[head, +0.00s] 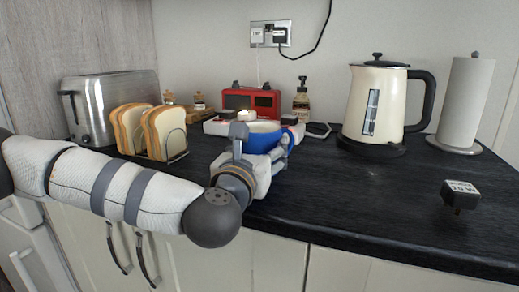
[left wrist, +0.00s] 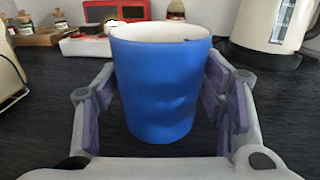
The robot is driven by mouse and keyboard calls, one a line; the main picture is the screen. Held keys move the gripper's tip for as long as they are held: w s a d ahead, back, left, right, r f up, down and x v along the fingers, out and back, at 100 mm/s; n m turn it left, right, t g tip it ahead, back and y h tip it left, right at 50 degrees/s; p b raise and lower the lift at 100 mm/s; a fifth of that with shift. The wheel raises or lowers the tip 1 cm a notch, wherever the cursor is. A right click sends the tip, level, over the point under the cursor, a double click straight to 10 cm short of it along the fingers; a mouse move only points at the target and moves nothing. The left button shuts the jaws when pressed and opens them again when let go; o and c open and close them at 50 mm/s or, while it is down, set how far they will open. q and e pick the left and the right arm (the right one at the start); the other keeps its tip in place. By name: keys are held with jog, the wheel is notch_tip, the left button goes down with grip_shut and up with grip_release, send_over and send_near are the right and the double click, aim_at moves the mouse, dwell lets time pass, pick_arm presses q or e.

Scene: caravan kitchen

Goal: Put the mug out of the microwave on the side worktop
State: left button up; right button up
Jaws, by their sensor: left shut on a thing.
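The blue mug (head: 262,140) with a white inside is upright over the dark worktop (head: 345,205), near the middle of the head view. My left gripper (head: 266,148) is shut on it, with a finger on each side. In the left wrist view the mug (left wrist: 163,92) fills the middle, between both fingers. I cannot tell whether its base touches the worktop. The microwave and my right gripper are not in view.
A toaster (head: 110,97) and bread slices in a rack (head: 176,155) stand left. A red radio (head: 252,101) and bottle (head: 301,100) are behind the mug. A kettle (head: 373,105), paper roll (head: 466,100) and small dark block (head: 460,192) are right. The front middle is clear.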

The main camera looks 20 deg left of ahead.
pick_arm(q)
jog(key=shift+f, duration=0.15)
jog(key=o, duration=1.6)
